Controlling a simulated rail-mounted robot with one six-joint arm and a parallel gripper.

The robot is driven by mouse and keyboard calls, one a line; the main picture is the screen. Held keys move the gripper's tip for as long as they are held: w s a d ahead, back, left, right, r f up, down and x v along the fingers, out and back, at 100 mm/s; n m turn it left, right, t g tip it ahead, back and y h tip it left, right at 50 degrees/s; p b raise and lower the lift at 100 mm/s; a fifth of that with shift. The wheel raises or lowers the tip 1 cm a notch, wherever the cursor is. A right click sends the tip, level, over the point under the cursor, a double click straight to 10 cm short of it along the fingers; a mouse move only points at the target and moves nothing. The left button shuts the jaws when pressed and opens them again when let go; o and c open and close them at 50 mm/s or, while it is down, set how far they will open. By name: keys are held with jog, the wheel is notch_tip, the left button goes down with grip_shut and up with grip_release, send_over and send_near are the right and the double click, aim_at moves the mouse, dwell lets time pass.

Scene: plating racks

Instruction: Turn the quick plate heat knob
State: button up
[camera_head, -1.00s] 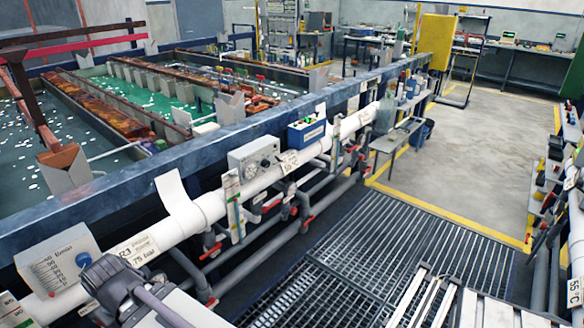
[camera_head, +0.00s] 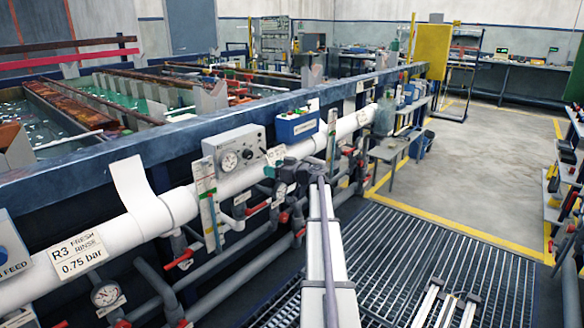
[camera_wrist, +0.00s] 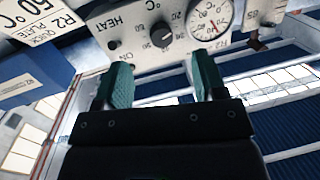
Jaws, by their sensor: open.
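The grey heat control box (camera_head: 218,143) sits on the white pipe along the tank wall, with a round gauge (camera_head: 229,161) and a dark knob beside it. In the wrist view the black heat knob (camera_wrist: 162,36) has a white pointer line, next to the word HEAT and left of the gauge (camera_wrist: 211,18). My gripper (camera_wrist: 161,80) is open with two teal fingers spread apart. The knob lies beyond the fingertips, roughly between them in the picture, and nothing is between the fingers. In the head view my gripper is near the box's lower right; its fingers are not clear there.
A blue box (camera_head: 297,126) stands right of the heat box; it also shows in the wrist view (camera_wrist: 32,92). A quick plate label (camera_wrist: 42,22) is close by. The white pipe (camera_head: 237,179) and red-handled valves run below. Metal grating (camera_head: 400,245) covers the floor.

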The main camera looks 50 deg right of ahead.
aim_at(251, 155)
jog(key=w+n, duration=0.1)
jog(key=w, duration=0.2)
jog(key=w+a+r, duration=0.1)
jog(key=w, duration=0.3)
jog(key=w+r+n+t, duration=0.1)
jog(key=w, duration=0.3)
jog(key=shift+a+n+h, duration=0.3)
jog(key=shift+a+h, duration=0.05)
jog(key=shift+h, duration=0.05)
jog(key=c, duration=0.9)
jog(key=shift+c, duration=0.2)
